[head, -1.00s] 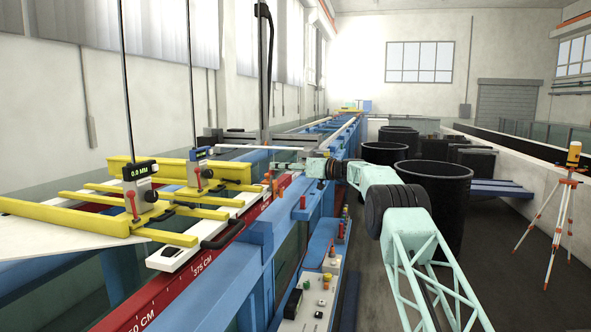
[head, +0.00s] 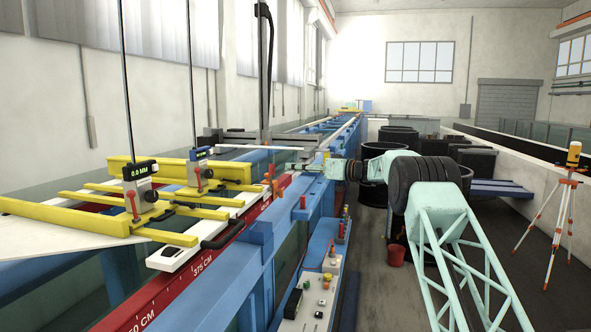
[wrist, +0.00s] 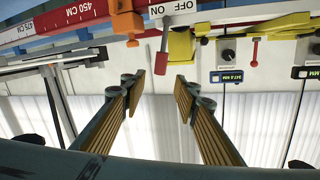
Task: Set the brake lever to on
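The brake lever (wrist: 164,36) shows in the wrist view as a short red handle beside a white plate (wrist: 213,16) marked ON and OFF. The handle is at the ON lettering's end of the plate. My gripper (wrist: 160,76) is open and empty. Its two ribbed fingers stand apart on either side of the line of the lever, with the handle ahead of the fingertips. I see no contact. In the head view, the end of my arm is small above the flume's near rail, and the lever cannot be made out clearly there.
A yellow part (wrist: 180,46) stands just right of the lever, and another red-tipped lever (wrist: 255,52) is further right. A red scale rail (head: 190,277) runs along the flume. Yellow-framed gauges (head: 140,196) stand at left, and a control panel (head: 312,303) is below.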

